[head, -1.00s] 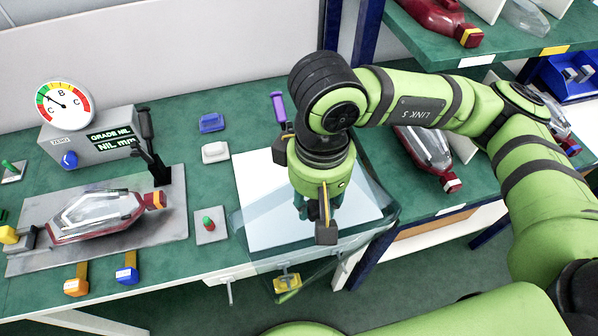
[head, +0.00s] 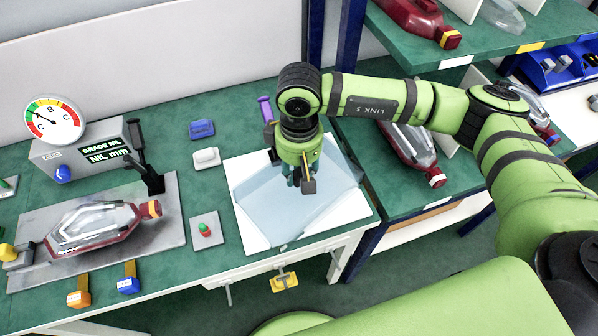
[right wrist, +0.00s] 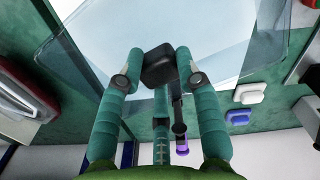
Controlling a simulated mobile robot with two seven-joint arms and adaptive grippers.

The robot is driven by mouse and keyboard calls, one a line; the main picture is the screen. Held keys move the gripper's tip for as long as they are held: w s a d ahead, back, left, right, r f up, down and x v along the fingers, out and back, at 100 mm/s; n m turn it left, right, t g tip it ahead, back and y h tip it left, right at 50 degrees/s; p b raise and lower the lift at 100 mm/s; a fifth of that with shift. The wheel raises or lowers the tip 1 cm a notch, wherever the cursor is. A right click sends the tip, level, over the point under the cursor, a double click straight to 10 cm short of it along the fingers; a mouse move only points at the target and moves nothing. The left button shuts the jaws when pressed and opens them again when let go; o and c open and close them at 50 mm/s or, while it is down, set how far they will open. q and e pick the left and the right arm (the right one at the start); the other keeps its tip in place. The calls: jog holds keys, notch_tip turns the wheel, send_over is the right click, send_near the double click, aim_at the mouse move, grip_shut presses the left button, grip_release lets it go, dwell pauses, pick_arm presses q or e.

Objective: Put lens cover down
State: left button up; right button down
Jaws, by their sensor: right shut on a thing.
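The lens cover, a clear bluish sheet (head: 328,196), is over the white board (head: 252,234) at the table's front right. It sits askew to the board; I cannot tell whether it touches it. My right gripper (head: 303,183) points down over the cover's middle and is shut on it. In the right wrist view its teal fingers (right wrist: 160,85) surround a black block (right wrist: 158,66), with the cover (right wrist: 135,30) beyond. The fingers hide the exact contact. My left gripper is not in view.
A purple-handled clamp (head: 265,108) stands behind the board. A blue block (head: 202,129), a white block (head: 206,158) and a button plate (head: 206,232) lie left of it. A red-edged clear lamp (head: 95,226) lies on a grey plate. Shelves with lamps are at the right.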

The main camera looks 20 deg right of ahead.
notch_tip(320, 180, down, 2)
jog(key=shift+f+p, duration=0.1)
jog(key=shift+p, duration=0.25)
jog(key=shift+f, duration=0.15)
jog(key=shift+f+b, duration=0.2)
jog(key=shift+b, duration=0.15)
jog(key=c, duration=0.9)
grip_release()
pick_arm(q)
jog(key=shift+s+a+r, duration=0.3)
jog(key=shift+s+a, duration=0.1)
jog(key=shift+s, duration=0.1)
pick_arm(e)
jog(key=shift+o, duration=0.2)
jog(key=shift+r, duration=0.1)
